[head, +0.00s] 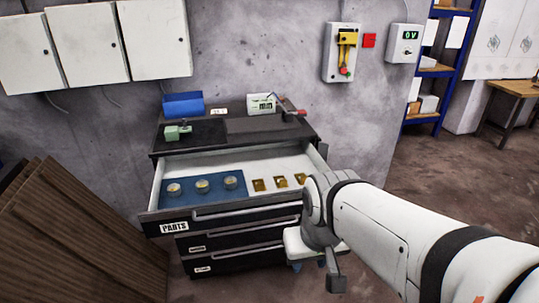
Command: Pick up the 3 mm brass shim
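Three small brass shims lie in a row on the pale floor of the open top drawer: a left one (258,184), a middle one (280,182) and a right one (300,179). The right one is close to my arm's outline in the picture and may be partly covered. I cannot read any thickness marks, so I cannot tell which is the 3 mm shim. My gripper (310,264) is in front of the cabinet, to the right of and lower in the picture than the shims. Its fingers are mostly hidden by my wrist. No held object shows.
The drawer (217,213) is labelled PARTS. A blue mat (215,193) on its left bears three round pieces (202,184). The cabinet top (230,140) holds a blue box (182,105), a green device (177,132) and a meter (261,104). Brown panels (75,235) lean at left.

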